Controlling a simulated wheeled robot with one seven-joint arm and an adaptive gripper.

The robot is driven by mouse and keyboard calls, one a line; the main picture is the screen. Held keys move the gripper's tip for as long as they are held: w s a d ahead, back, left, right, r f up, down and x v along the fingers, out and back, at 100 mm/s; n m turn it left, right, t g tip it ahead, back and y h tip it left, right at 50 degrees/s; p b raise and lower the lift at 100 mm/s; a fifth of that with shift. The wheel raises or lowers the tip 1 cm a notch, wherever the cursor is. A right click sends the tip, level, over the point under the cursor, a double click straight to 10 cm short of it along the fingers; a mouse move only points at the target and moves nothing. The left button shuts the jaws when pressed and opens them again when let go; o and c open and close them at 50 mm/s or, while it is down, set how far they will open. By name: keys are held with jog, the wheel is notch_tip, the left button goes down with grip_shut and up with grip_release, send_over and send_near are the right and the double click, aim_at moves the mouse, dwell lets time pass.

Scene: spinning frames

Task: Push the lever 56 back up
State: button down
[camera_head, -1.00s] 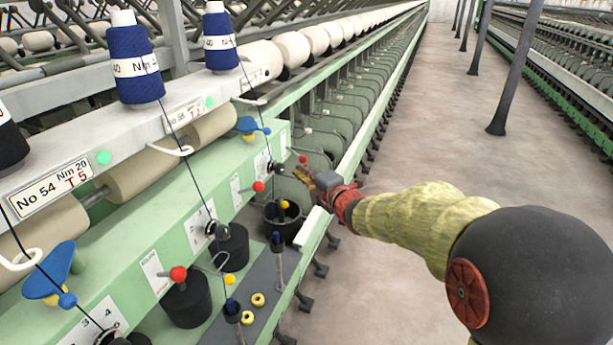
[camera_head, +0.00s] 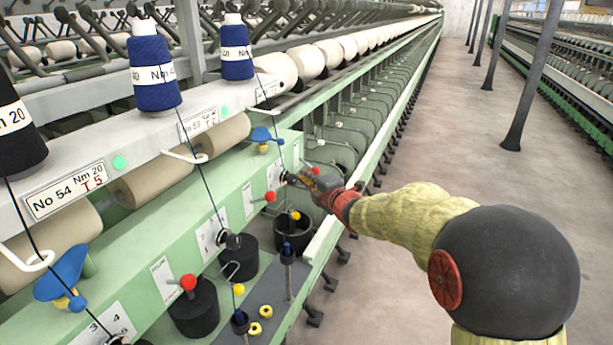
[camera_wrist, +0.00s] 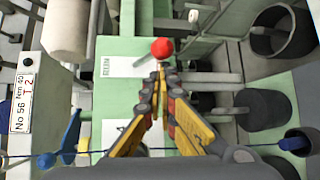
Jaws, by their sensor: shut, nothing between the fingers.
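The lever with the red ball knob (camera_wrist: 161,48) sits just past my fingertips in the wrist view. Its knob also shows in the head view (camera_head: 314,170), right above my gripper. The plate reading No 56 (camera_wrist: 21,93) is at the left of the wrist view. My gripper (camera_wrist: 160,70) is shut and empty, its yellow and black fingers meeting at the tips just below the knob in the picture. It also shows in the head view (camera_head: 300,181), beside the green panel.
Other red-knobbed levers (camera_head: 269,196) stand along the green panel (camera_head: 130,262), nearer the camera. Black cans (camera_head: 193,308) stand below it. A dark thread (camera_wrist: 110,153) crosses the bottom of the wrist view.

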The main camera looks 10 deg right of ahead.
aim_at(307, 165)
jog(key=shift+s+d+r+n+g+h+p, duration=0.15)
jog(key=shift+r+n+g+p, duration=0.2)
jog(key=shift+p, duration=0.65)
jog(key=shift+d+r+n+g+h+p, duration=0.15)
jog(key=shift+r+g+p, duration=0.25)
jog(key=shift+p, duration=0.55)
jog(key=shift+a, duration=0.1)
jog(key=r+n+g+h+p, duration=0.1)
jog(key=g+p, duration=0.1)
jog(key=p, duration=0.6)
jog(key=shift+s+r+n+h, duration=0.1)
jog(key=shift+r+n+h, duration=0.2)
jog(key=shift+r, duration=0.05)
jog(key=shift+r+n+g+h+p, duration=0.4)
jog(key=shift+g+h+p, duration=0.3)
jog(key=shift+p, duration=2.4)
jog(key=shift+r+n+g+h+p, duration=0.35)
jog(key=shift+n+g+h+p, duration=0.4)
jog(key=shift+p, duration=1.4)
jog(key=shift+r+p, duration=0.5)
jog(key=shift+p, duration=1.4)
jog(key=shift+r, duration=0.1)
jog(key=shift+w+a+r+p, duration=0.1)
jog(key=shift+w+r+p, duration=0.1)
jog(key=shift+r+p, duration=0.65)
